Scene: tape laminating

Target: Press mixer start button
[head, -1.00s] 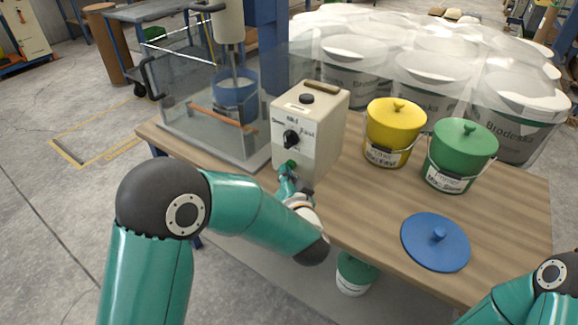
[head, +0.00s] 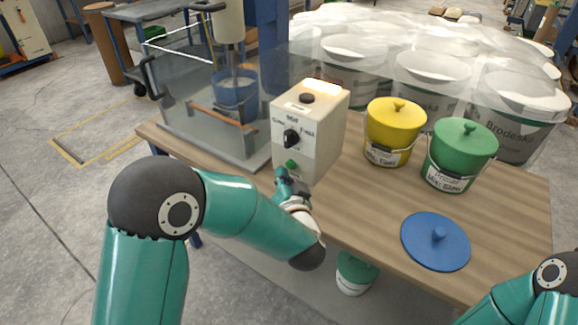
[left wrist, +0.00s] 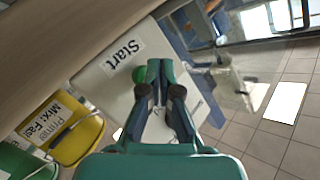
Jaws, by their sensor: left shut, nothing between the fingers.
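The mixer's control box (head: 325,136) is pale grey, with a black knob (head: 291,138) and a green start button (head: 291,164) on its front. In the left wrist view the green button (left wrist: 139,75) shows below the "Start" label (left wrist: 122,53). My left gripper (head: 282,175) is shut and empty, its tips just below and left of the button in the head view. In the left wrist view the fingertips (left wrist: 160,65) partly overlap the button's right edge; contact is not visible. My right gripper is out of view.
The mixer with a blue bucket (head: 236,88) stands behind clear guards to the left. Yellow (head: 393,135) and green (head: 460,155) buckets and a blue lid (head: 435,242) are on the wooden table (head: 350,212). Large white buckets stand behind.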

